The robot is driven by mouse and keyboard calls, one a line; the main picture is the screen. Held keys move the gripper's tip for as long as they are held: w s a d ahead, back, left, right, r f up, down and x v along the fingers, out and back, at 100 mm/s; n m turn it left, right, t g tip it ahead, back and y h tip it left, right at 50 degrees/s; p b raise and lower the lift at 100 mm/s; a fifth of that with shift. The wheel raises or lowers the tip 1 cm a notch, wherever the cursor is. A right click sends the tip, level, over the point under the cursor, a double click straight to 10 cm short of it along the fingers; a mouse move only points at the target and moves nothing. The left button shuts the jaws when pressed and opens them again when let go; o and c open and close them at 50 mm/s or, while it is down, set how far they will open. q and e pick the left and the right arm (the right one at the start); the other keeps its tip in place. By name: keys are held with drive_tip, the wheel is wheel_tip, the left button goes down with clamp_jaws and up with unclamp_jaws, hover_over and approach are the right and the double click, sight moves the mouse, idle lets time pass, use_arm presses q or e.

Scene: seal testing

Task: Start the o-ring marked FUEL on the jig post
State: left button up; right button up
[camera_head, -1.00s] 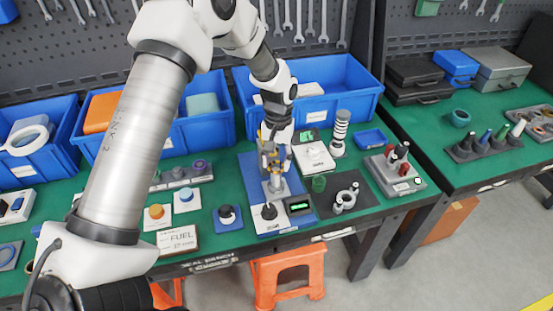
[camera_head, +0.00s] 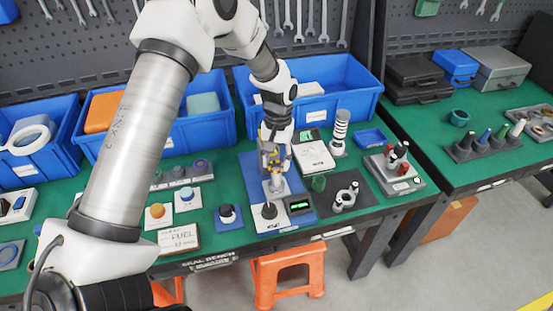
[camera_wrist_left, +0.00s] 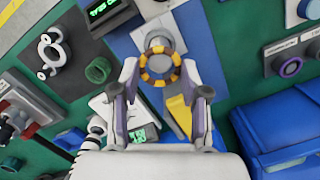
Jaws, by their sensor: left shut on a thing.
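An orange-yellow and dark banded o-ring (camera_wrist_left: 160,68) is between the two fingertips of my left gripper (camera_wrist_left: 159,74) in the left wrist view. The gripper is shut on it. The grey jig post (camera_wrist_left: 158,42) shows right beside and partly behind the ring; I cannot tell whether the ring is around its tip. In the head view my left gripper (camera_head: 275,160) is directly over the pale jig post (camera_head: 276,186) on the blue mat. A sign reading FUEL (camera_head: 180,238) lies at the front edge of the bench. My right gripper is not in view.
A small display box (camera_head: 298,205) stands just right of the jig. A dark mat with grey ring parts (camera_head: 346,195) is further right, and a dark-topped part on a blue base (camera_head: 228,215) is left. Blue bins (camera_head: 313,102) line the back.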

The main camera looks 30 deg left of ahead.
use_arm(q)
drive_tip(key=shift+f+b, duration=0.3)
drive_tip(key=shift+f, duration=0.55)
idle(0.7)
drive_tip(key=o, duration=0.9)
drive_tip(key=shift+o, duration=0.2)
drive_tip(key=shift+r, duration=0.15)
wheel_tip(320, 180, up, 7)
drive_tip(key=p, duration=0.6)
drive_tip(key=shift+p, duration=0.35)
drive_tip(key=shift+f, duration=0.2)
